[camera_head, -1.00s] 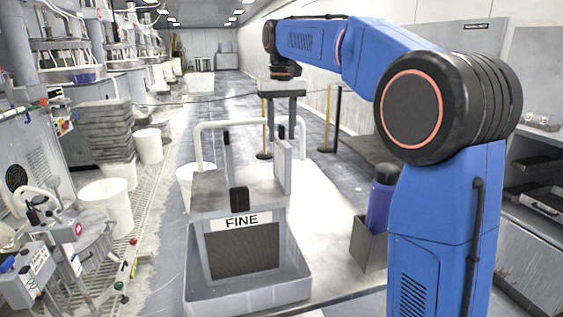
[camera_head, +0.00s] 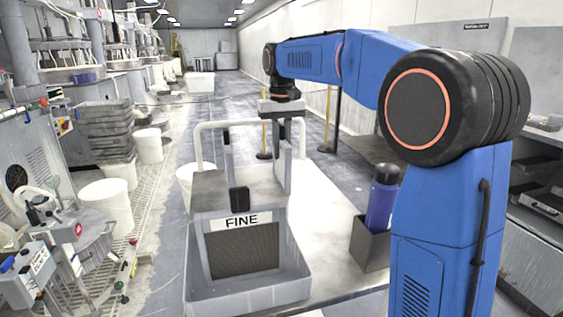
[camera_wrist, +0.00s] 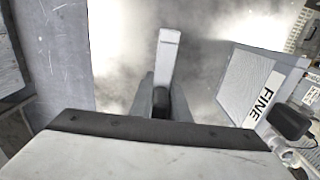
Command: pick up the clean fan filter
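A grey-framed panel with dark mesh (camera_head: 243,251) and a white FINE label stands upright in a grey bin (camera_head: 250,297) on the deck. It is the most filter-like thing in view, but I cannot tell whether it is the clean fan filter. It also shows at the right of the wrist view, mesh and label visible (camera_wrist: 247,82). My gripper (camera_head: 288,135) points down beyond and right of the panel, near a grey upright post (camera_head: 284,172). In the wrist view my fingers (camera_wrist: 162,96) are close to a pale strip (camera_wrist: 167,55); whether they touch it is unclear.
A white rail (camera_head: 250,125) arches behind the panel. A purple bottle (camera_head: 382,200) stands in a grey holder (camera_head: 370,245) on the right. White buckets (camera_head: 107,203) and stacked dark trays (camera_head: 105,128) line the left.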

